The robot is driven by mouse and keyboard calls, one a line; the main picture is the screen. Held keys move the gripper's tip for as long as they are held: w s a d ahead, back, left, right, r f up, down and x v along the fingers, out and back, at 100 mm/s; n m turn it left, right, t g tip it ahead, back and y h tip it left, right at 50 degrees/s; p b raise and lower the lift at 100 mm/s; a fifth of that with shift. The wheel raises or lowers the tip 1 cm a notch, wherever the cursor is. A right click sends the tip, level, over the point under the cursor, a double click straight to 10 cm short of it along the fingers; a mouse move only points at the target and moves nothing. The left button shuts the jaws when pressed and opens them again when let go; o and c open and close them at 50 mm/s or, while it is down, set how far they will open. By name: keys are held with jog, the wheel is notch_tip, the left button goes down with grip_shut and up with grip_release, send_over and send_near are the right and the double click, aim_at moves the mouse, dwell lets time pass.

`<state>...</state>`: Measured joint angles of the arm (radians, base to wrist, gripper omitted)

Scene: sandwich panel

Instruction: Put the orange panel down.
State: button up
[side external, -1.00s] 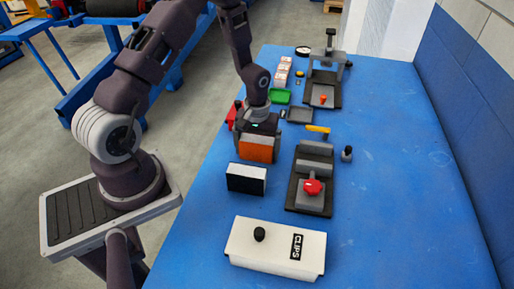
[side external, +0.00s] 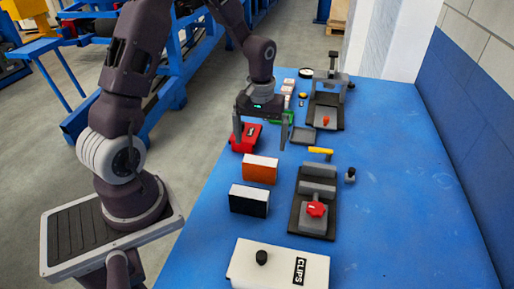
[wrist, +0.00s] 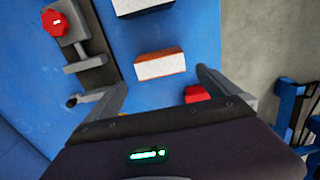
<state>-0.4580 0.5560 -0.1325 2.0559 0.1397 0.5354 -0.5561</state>
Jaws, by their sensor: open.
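The orange panel (side external: 260,170) stands on its edge on the blue table, just behind the black-and-white panel (side external: 249,201). In the wrist view the orange panel (wrist: 160,65) shows its pale top edge, apart from the fingers. My gripper (side external: 260,143) is open and empty, raised above and behind the orange panel. In the wrist view its two fingers (wrist: 160,85) are spread wide with nothing between them.
A red object (side external: 245,137) lies by the table's left edge, near my gripper. A fixture with a red knob (side external: 316,209) sits to the right. A white CLIPS box (side external: 278,265) is in front. The table's right side is clear.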

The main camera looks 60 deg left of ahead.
jog(key=s+d+r+m+t+y, duration=0.15)
jog(key=s+d+r, duration=0.25)
jog(key=r, duration=0.4)
jog(key=s+d+r+m+t+h, duration=0.1)
jog(key=s+d+r+m+t, duration=0.2)
jog(key=r, duration=0.5)
jog(key=s+d+r+m, duration=0.2)
jog(key=s, duration=0.4)
jog(key=s+d+r+m+t, duration=0.1)
jog(key=s+d+r+m, duration=0.1)
jog(key=s, duration=0.4)
jog(key=shift+d, duration=0.75)
jog(key=shift+w+m, duration=0.1)
jog(key=shift+m, duration=0.15)
